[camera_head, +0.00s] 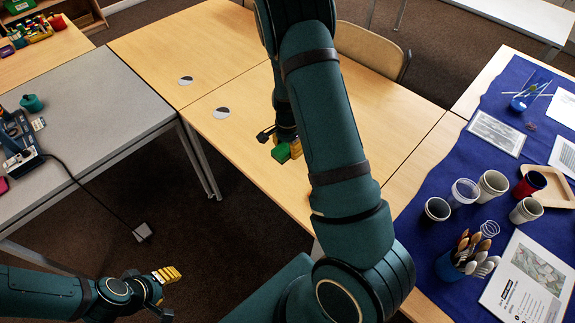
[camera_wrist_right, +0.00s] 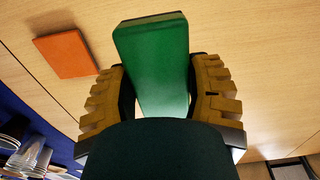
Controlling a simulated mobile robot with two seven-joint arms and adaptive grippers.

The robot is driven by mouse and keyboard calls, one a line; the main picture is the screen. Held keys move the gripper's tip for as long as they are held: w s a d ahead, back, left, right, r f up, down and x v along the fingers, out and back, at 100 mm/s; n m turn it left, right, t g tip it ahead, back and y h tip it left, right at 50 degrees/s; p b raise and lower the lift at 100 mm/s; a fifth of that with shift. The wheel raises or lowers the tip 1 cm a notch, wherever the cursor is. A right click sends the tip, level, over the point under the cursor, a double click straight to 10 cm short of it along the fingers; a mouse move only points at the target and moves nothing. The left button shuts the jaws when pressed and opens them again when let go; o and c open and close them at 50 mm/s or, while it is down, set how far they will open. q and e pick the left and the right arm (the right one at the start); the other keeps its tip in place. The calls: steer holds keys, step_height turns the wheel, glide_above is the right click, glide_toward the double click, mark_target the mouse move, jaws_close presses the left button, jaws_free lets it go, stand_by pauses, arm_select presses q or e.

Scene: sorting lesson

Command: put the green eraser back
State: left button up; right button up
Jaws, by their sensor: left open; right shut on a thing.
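The green eraser (camera_head: 281,153) is held by my right gripper (camera_head: 288,143) over the wooden tables. In the right wrist view the green eraser (camera_wrist_right: 152,65) is a flat green block between the two yellow fingers of my right gripper (camera_wrist_right: 158,90). Its far end sticks out beyond the fingers, and its near end is hidden behind the dark gripper body. My left gripper (camera_head: 167,294) is open and empty over the floor at the lower left.
An orange flat block (camera_wrist_right: 66,53) lies on the wood. A blue cloth (camera_head: 420,262) at the right carries cups, a brush pot (camera_head: 452,268) and papers. A grey table (camera_head: 95,108) stands at the left. Two round grey-white marks, one here (camera_head: 221,113), are on the wooden tables.

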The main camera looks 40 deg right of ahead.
mark_target(287, 168)
step_height(287, 168, down, 9)
steer(key=shift+w+r+b, duration=0.1)
steer(key=shift+r+b, duration=0.05)
steer(key=shift+b, duration=0.6)
steer(key=shift+f, duration=0.2)
steer(key=o, duration=1.2)
steer(key=shift+r, duration=0.1)
